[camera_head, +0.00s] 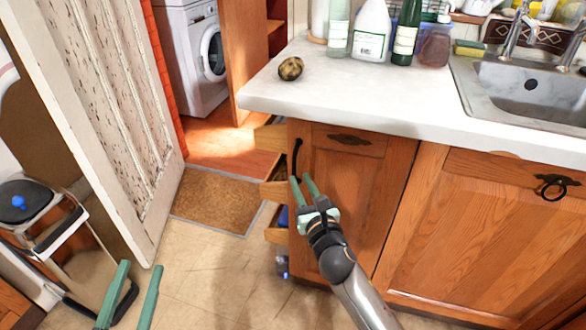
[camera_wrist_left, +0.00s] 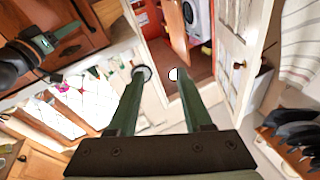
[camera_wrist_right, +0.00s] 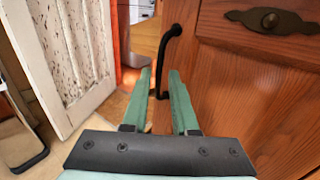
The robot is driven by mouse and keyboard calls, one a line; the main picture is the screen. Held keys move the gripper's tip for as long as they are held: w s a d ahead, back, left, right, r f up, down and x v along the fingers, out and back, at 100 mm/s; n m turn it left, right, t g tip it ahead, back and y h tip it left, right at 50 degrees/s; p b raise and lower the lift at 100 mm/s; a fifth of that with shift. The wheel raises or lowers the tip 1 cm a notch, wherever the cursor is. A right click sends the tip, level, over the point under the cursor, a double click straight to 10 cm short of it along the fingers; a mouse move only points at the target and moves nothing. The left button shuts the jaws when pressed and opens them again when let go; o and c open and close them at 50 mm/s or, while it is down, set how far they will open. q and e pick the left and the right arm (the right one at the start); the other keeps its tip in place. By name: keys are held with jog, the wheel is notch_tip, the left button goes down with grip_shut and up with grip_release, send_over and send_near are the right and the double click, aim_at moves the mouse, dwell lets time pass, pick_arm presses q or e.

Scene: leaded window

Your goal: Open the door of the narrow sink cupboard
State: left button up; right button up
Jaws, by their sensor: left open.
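The narrow sink cupboard's wooden door (camera_head: 345,195) stands at the left end of the sink counter and looks shut. Its black bar handle (camera_head: 297,157) is upright at the door's left edge. My right gripper (camera_head: 301,180) is open at the lower end of the handle. In the right wrist view, the handle (camera_wrist_right: 175,35) shows in the gap between the fingertips (camera_wrist_right: 159,72); I cannot tell whether they touch it. My left gripper (camera_head: 140,266) is open and empty, low over the floor at the left; its fingers (camera_wrist_left: 160,73) also show apart in the left wrist view.
The countertop (camera_head: 350,95) carries a potato-like item (camera_head: 290,68) and several bottles. A wider cupboard door (camera_head: 490,230) stands to the right. Small open shelves (camera_head: 272,191) line the counter's left end. A panelled door (camera_head: 95,110) and a step stool (camera_head: 30,215) stand at the left.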

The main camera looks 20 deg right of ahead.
aim_at(295, 168)
jog(key=w+b, duration=0.1)
jog(key=w, duration=0.4)
jog(key=shift+w, duration=0.4)
pick_arm(q)
notch_tip(295, 168, up, 8)
jog(key=s+m+t+h, duration=0.2)
jog(key=m+h, duration=0.1)
jog(key=h, duration=0.1)
jog(key=shift+s+d+r+t, duration=0.15)
jog(key=shift+s+d+t, duration=0.15)
jog(key=shift+s+d, duration=0.1)
pick_arm(e)
jog(key=shift+w, duration=0.35)
grip_shut()
